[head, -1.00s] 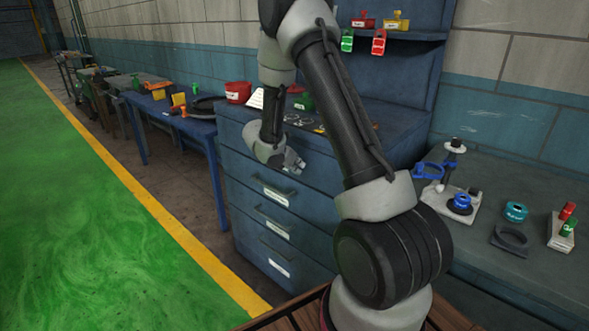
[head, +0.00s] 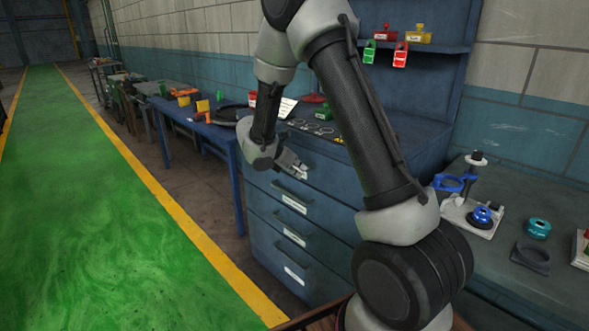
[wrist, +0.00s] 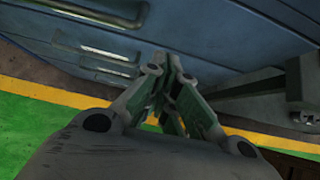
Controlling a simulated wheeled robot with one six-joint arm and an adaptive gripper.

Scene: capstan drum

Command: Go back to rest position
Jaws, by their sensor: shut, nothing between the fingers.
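My gripper (head: 291,166) hangs at the end of my bent arm, in front of the top drawer of the blue drawer cabinet (head: 262,222). Its fingers are together and hold nothing. In the wrist view my gripper (wrist: 172,72) shows with its fingertips close together, and the blue cabinet front (wrist: 215,30) lies beyond them. I cannot tell whether the fingertips touch the cabinet.
A blue table (head: 190,118) with tools stands left of the cabinet. A grey bench (head: 505,270) on the right holds a blue clamp fixture (head: 480,216) and a teal part (head: 538,228). The green floor lane (head: 95,200) is clear.

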